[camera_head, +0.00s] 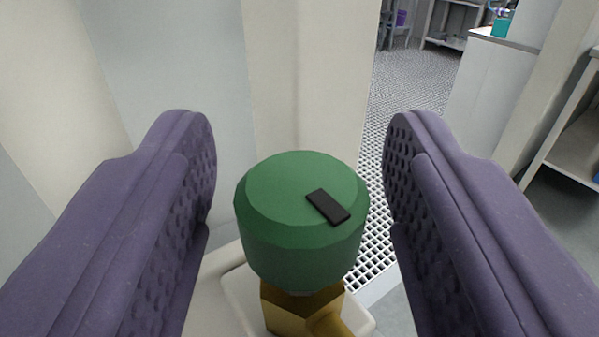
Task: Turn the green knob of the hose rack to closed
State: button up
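The green knob (290,225) stands in the lower middle of the camera view. It is a faceted cap with a black bar mark (328,206) on its top, right of centre and slanting down to the right. A brass fitting (290,311) shows under the knob, with a white plate behind it. My gripper (300,165) is open, with one purple padded finger on each side of the knob. Gaps show between the knob and both fingers, and nothing is held. The rest of the hose rack is not clearly visible.
A pale wall and a cream post (305,80) rise behind the knob. A grated floor (415,95) runs back on the right. A white cabinet (490,100) and metal shelving (575,150) stand further right.

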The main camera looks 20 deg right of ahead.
jog(key=p+v, duration=0.1)
jog(key=v, duration=0.6)
jog(key=shift+s+p, duration=0.3)
jog(key=shift+s, duration=0.1)
jog(key=shift+f, duration=0.1)
